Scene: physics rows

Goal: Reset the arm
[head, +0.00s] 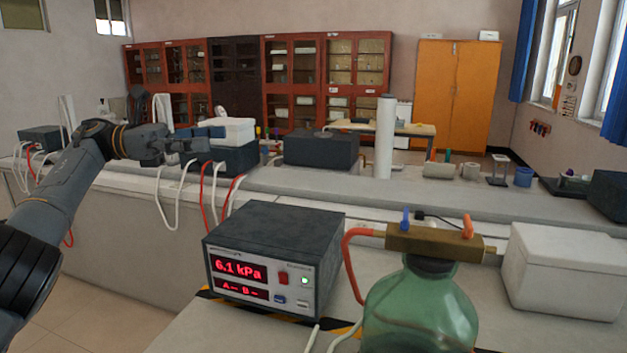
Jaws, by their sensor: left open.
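My left arm comes in from the left in the head view and reaches up over the far bench. My left gripper (209,139) is open and appears empty. It is in the air, left of and above the pressure meter, with a dark box and a white container behind it. My right gripper does not show.
A pressure meter (268,262) reading 6.1 kPa stands on the near bench. Beside it is a green glass bottle (422,308) with a brass valve top (434,241) and an orange hose. A white box (565,272) stands at the right. A white cylinder (384,138) stands farther back.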

